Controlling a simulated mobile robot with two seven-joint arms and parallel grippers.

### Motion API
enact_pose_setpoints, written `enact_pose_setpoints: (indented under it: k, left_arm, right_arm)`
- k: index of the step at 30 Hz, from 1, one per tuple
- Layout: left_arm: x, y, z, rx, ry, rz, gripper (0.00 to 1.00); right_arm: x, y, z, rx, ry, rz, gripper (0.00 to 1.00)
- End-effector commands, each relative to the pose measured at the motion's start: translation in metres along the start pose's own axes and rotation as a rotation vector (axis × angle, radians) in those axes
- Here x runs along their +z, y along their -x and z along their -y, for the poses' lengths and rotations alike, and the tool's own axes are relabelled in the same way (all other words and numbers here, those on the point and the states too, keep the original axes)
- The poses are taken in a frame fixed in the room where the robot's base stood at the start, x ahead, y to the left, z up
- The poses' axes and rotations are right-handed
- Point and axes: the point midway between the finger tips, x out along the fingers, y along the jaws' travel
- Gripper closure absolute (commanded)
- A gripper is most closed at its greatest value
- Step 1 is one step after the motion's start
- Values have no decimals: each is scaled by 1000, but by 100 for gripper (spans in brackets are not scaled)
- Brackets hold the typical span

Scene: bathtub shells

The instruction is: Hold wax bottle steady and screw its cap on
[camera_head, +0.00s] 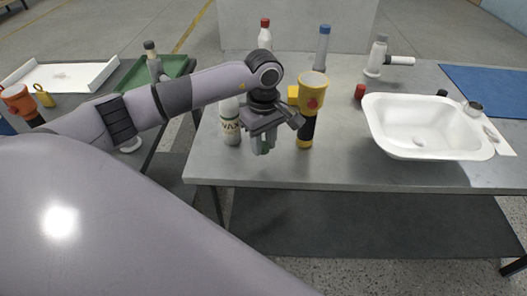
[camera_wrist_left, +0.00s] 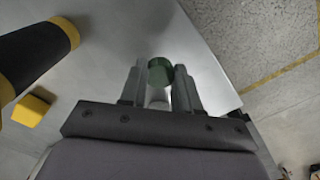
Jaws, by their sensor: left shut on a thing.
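The white wax bottle (camera_head: 231,132), with a "WAX" label, stands upright on the grey table, left of my left gripper. My arm partly hides its top. My left gripper (camera_head: 263,146) points down in front of the bottle's right side. In the left wrist view its two fingers (camera_wrist_left: 159,82) are closed around a green cap (camera_wrist_left: 160,70) at the fingertips. A pale shape shows between the fingers below the cap; I cannot tell what it is. My right gripper is in neither view.
A yellow and black flashlight-like item (camera_head: 306,130) stands close right of my gripper. A red-capped bottle (camera_head: 265,38) and a blue-capped bottle (camera_head: 322,48) stand behind. A white basin (camera_head: 380,125) and a small red cap (camera_head: 360,92) are at right. The table's front edge is near.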

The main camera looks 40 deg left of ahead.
Motion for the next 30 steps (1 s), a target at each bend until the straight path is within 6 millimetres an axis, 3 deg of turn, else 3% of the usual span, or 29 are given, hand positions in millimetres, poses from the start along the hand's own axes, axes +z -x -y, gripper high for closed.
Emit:
enact_pose_setpoints:
  k: [9, 15, 21, 30]
  left_arm:
    - [0, 95, -1, 7, -1, -2, 96]
    - [0, 136, 0, 3, -1, 0, 96]
    - [0, 154, 0, 0, -1, 1, 96]
    - [0, 157, 0, 0, -1, 0, 96]
  right_arm:
    - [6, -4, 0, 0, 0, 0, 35]
    - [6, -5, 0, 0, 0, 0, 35]
    - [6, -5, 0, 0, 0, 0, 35]
    - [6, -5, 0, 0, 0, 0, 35]
